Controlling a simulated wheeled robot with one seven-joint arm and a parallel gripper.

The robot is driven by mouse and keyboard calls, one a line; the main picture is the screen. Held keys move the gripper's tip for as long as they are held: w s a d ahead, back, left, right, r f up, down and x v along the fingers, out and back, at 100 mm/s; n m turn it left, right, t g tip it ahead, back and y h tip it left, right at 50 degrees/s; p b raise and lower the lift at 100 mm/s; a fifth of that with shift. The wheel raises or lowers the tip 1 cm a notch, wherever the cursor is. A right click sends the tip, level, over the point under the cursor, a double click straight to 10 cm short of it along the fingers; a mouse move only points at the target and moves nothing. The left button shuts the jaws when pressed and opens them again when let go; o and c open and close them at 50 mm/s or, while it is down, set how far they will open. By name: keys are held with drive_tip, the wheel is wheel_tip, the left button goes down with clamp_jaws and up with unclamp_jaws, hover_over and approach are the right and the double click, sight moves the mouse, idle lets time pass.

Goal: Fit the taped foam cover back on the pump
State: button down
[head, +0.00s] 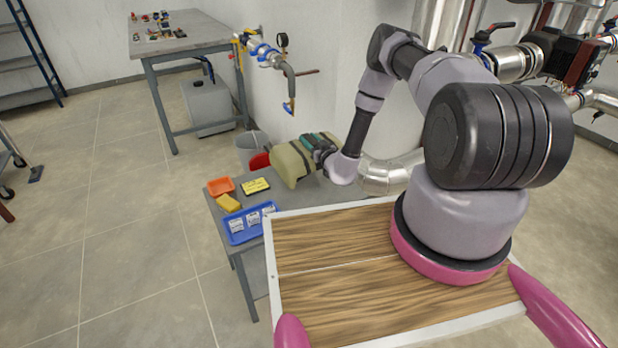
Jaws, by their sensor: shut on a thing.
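The foam cover (290,166) is a beige-olive block with darker bands. It is above or at the back end of the small grey side table; I cannot tell whether it touches the top. My gripper (317,146) is at its right side, shut on it, and hides part of that side.
The side table (283,197) bears an orange tray (221,186), a yellow sponge (229,203), a yellow-black box (255,186) and a blue tray (238,237). Grey and red buckets (250,147) stand behind. Wall valves (262,51) and silver pipes (390,173) are near my arm. The left floor is open.

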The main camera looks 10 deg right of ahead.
wheel_tip(320, 180, down, 9)
drive_tip(key=shift+f, duration=0.15)
drive_tip(key=shift+f, duration=0.1)
idle(0.3)
drive_tip(key=shift+c, duration=2)
unclamp_jaws()
